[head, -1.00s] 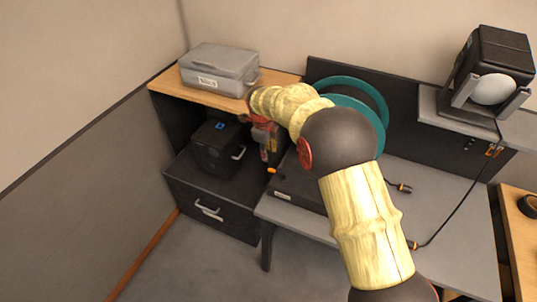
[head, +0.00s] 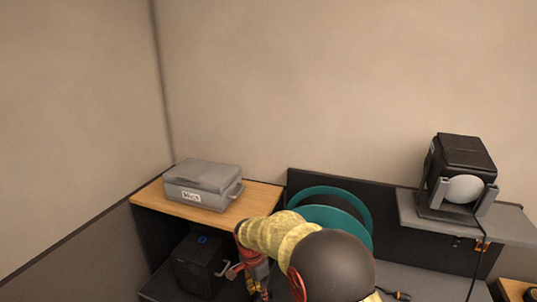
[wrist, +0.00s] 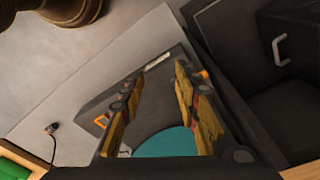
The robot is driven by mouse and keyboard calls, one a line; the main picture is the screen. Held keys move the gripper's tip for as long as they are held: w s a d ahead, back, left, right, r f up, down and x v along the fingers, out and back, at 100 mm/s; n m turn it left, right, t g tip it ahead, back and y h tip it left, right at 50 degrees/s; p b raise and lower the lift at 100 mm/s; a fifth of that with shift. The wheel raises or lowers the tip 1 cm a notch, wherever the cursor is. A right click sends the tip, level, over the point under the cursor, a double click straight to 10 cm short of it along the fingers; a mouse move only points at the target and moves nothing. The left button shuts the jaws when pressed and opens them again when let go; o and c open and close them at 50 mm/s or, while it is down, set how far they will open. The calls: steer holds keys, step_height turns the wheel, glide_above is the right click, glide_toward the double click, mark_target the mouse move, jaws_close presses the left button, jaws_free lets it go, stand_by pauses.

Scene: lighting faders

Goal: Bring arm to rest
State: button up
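My gripper (head: 258,285) hangs at the end of my bent arm, low in the head view, in front of the wooden shelf and beside the black box. In the wrist view my gripper (wrist: 158,72) has its two yellow-brown fingers well apart, with nothing held between them. Beyond the fingers lies a dark flat panel (wrist: 152,88) on the grey desk (wrist: 85,90). A teal round thing (wrist: 170,143) shows low between the fingers. My arm hides part of the desk in the head view.
A grey case (head: 203,184) sits on the wooden shelf (head: 258,197), above a black box (head: 196,262) with a handle. A teal ring (head: 362,205) stands behind my arm. A black lamp-like unit (head: 462,165) stands on a grey ledge (head: 515,228) at right. The upper wall area is clear.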

steer(key=s+d+r+n+t+b, duration=0.1)
steer(key=s+d+r+n, duration=0.2)
steer(key=s+d+r, duration=0.4)
steer(key=s+d+r+n+t+b, duration=0.1)
steer(key=s+d+r, duration=0.6)
steer(key=s, duration=0.8)
steer(key=s+d+r+n+t+y+b, duration=0.1)
steer(key=s+d+r+n+t, duration=0.2)
steer(key=s+d+r+n, duration=0.3)
steer(key=s+d+r, duration=0.1)
steer(key=s+d, duration=0.1)
steer(key=s, duration=0.3)
steer(key=shift+s+d, duration=0.15)
steer(key=shift+s, duration=0.1)
steer(key=shift+d, duration=0.1)
